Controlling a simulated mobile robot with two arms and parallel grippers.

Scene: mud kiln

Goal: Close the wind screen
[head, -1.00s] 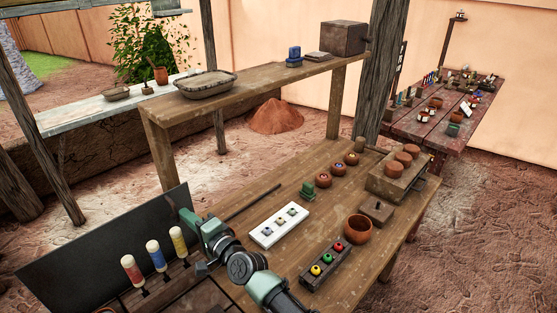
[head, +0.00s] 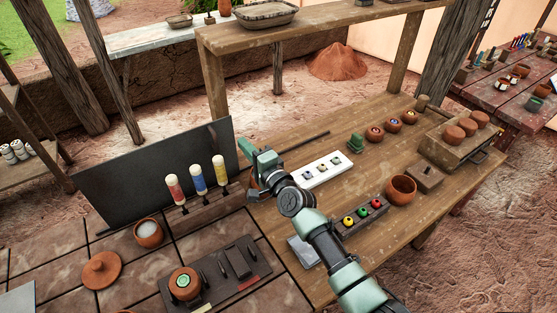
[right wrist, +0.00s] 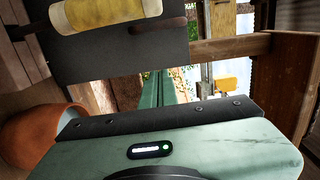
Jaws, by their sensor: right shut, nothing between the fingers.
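The wind screen (head: 140,175) is a dark flat panel standing upright along the back left edge of the tiled worktop in the head view. My right gripper (head: 243,150) is shut and empty, close by the panel's right end. In the right wrist view its shut green fingers (right wrist: 166,88) point past the dark panel (right wrist: 110,60), and a short brown rod (right wrist: 157,25) shows against the panel. I cannot tell whether the fingers touch the screen. My left gripper is not in view.
Red, blue and yellow bottles (head: 198,178) stand in front of the screen. A clay pot (right wrist: 38,135) is close to the gripper. A lidded clay jar (head: 184,283), a white tray (head: 322,171) and a bowl (head: 401,189) stand on the worktops.

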